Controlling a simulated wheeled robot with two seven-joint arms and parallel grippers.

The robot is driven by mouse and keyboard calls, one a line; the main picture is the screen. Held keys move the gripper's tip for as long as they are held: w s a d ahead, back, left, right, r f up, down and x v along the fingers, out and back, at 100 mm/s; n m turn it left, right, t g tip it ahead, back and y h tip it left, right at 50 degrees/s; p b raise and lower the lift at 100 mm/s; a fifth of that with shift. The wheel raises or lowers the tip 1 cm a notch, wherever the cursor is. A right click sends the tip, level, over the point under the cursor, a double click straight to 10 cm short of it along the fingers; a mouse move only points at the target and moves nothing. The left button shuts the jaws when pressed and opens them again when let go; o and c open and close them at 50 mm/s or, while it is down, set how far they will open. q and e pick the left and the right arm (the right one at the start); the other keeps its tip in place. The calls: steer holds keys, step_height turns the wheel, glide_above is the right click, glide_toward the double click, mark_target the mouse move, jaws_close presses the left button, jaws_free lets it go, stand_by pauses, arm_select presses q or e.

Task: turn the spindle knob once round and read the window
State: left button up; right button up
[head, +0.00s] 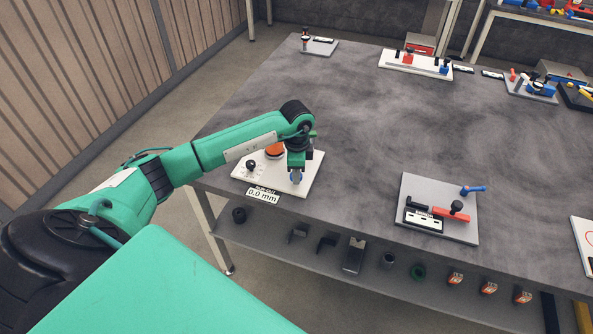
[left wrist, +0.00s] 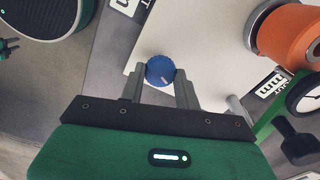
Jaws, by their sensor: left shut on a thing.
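The spindle knob is a round blue knob (left wrist: 160,69) with a small pale mark on its face. It stands at the front of a white plate (head: 309,182) on the table's near left part. My left gripper (head: 296,174) is over the plate, and its two fingers (left wrist: 160,77) are shut on the knob from both sides. An orange cylinder (head: 274,150) is on the plate behind the gripper; it also shows in the left wrist view (left wrist: 290,36). The window (head: 263,195) at the plate's front edge reads "RUN-OUT 0.0 mm". My right gripper is not in view.
A black knob (head: 252,165) stands on the plate's left. To the right is another plate (head: 464,236) with red, black and blue parts. More fixtures (head: 415,65) stand at the back. A shelf (head: 330,265) below the edge holds several small parts. The middle table is clear.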

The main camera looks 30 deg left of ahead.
arm_select(q)
steer(key=o, duration=1)
steer(key=shift+c, duration=0.2)
steer(key=shift+r, duration=0.1)
step_height(320, 180, up, 14)
steer(key=b, duration=0.3)
